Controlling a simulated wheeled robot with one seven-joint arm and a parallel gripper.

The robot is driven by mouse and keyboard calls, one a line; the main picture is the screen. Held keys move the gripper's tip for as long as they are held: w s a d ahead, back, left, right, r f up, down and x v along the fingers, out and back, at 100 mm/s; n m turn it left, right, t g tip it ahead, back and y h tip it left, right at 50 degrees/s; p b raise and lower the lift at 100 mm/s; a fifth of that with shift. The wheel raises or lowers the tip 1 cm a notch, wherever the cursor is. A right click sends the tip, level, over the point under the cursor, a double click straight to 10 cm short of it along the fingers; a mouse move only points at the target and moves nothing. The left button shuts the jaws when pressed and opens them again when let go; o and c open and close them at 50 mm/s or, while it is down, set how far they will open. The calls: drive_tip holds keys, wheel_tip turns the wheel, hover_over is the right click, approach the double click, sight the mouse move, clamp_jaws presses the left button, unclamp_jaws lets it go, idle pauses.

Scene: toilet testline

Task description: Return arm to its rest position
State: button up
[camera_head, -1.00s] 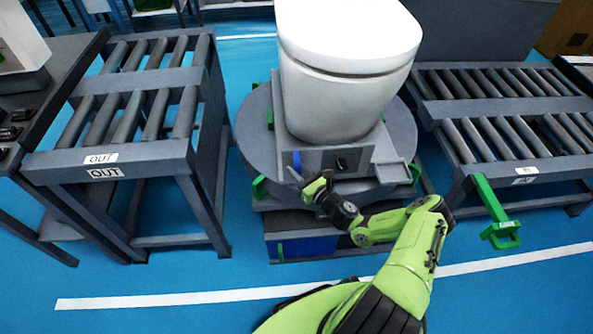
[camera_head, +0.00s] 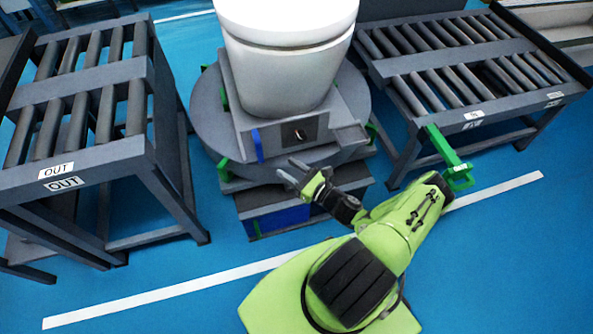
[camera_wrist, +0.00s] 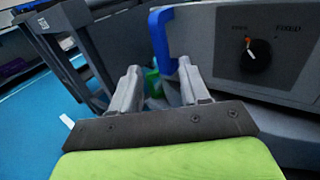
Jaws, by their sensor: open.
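My green arm (camera_head: 400,235) reaches up from the lower middle of the head view and bends left toward the test stand. My gripper (camera_head: 287,172) is open and empty, just in front of the stand's grey control box (camera_head: 283,138). In the wrist view its two grey fingers (camera_wrist: 158,90) stand apart with nothing between them. Beyond them is a blue handle (camera_wrist: 161,40) on the box's left edge. A black knob with an orange-red mark (camera_wrist: 256,55) is on the panel to the right. Contact with the box cannot be seen.
A white toilet (camera_head: 283,60) stands on the round grey turntable (camera_head: 205,118). An OUT roller conveyor (camera_head: 80,105) is at left, another roller conveyor (camera_head: 450,75) at right with a green bracket (camera_head: 447,155). Blue floor (camera_head: 200,270) is open in front, crossed by a white line.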

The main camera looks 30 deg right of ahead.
drive_tip(key=v, duration=0.2)
drive_tip(key=shift+s+d, duration=0.1)
drive_tip(key=shift+s, duration=0.3)
